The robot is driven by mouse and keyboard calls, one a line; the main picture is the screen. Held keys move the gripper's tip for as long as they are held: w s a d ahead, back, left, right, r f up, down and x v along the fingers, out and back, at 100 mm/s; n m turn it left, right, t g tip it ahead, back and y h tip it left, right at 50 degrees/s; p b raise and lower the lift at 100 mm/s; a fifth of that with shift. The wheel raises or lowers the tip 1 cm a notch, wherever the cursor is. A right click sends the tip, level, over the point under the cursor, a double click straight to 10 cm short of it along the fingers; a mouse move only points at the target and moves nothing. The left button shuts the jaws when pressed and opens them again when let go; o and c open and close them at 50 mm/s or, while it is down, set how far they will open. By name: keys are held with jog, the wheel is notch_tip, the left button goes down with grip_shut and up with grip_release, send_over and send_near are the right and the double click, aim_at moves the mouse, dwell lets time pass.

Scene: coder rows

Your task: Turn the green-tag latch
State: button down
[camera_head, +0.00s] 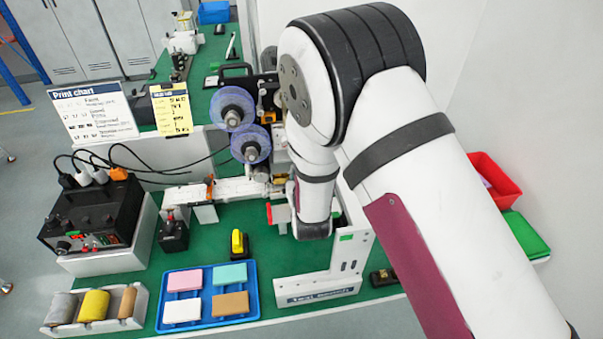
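A small green tag (346,237) shows on the upright white frame (357,262), just right of the end of my arm. The latch that goes with this tag is not clearly visible; my arm covers much of that spot. My arm reaches up from the lower right, bends at the top, and comes down in front of the machine. Its dark wrist end is close to the left of the green tag. My gripper is hidden behind the wrist, so I cannot see its fingers or whether it touches anything.
A red piece (278,213) is left of my wrist. Blue reels (232,107) stand behind it. A yellow-topped stamp (238,243) and a blue tray (258,300) with coloured blocks are in front. A black control box (92,222) stands left. Bare green mat (290,262) lies below my wrist.

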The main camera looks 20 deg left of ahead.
jog(key=c, duration=1.7)
grip_release()
notch_tip(320, 180, up, 10)
jog(key=shift+f, duration=0.1)
